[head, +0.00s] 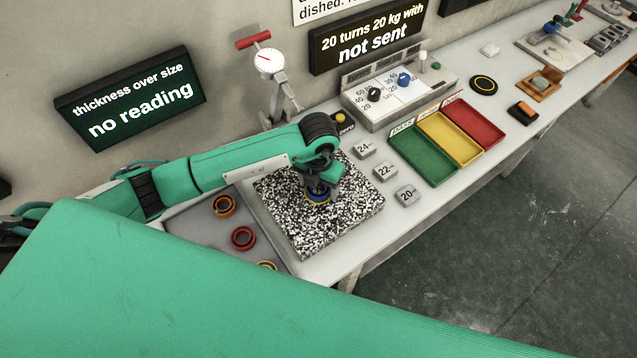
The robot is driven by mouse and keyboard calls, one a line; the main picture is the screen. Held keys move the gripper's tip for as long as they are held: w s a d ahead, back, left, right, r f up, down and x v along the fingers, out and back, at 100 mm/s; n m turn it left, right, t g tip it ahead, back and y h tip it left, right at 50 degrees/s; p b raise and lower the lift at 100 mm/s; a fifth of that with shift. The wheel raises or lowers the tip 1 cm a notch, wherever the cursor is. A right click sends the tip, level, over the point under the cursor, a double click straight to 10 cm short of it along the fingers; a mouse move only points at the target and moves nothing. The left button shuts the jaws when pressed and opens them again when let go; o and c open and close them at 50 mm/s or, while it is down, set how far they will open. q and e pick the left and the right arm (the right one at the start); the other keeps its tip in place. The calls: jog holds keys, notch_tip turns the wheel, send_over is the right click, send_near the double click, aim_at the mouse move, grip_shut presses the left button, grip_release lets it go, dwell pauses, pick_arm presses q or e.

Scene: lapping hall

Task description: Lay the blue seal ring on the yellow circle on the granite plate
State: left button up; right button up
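The black-and-white speckled granite plate (352,225) lies on the bench. The blue seal ring (317,196) is at the middle of the plate, directly under my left gripper (319,187). A bit of yellow shows at the ring's lower edge, where the yellow circle (318,203) is; most of the circle is covered. My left gripper points down at the ring. Its fingertips are small and dark here, so I cannot tell if they grip the ring, or whether the ring touches the plate. My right gripper is not in view.
A grey tray (192,232) left of the plate holds an orange ring (223,205), a red ring (243,238) and a partly hidden ring (267,265). A dial gauge stand (268,64) rises behind the plate. Blocks (386,171) and green, yellow and red trays (421,155) stand to the right.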

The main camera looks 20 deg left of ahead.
pick_arm(q)
jog(key=shift+o, duration=0.3)
jog(key=shift+r, duration=0.1)
jog(key=shift+r, duration=0.2)
notch_tip(320, 180, up, 7)
jog(key=b, duration=0.1)
jog(key=shift+b, duration=0.4)
jog(key=shift+r, duration=0.1)
jog(key=shift+s, duration=0.1)
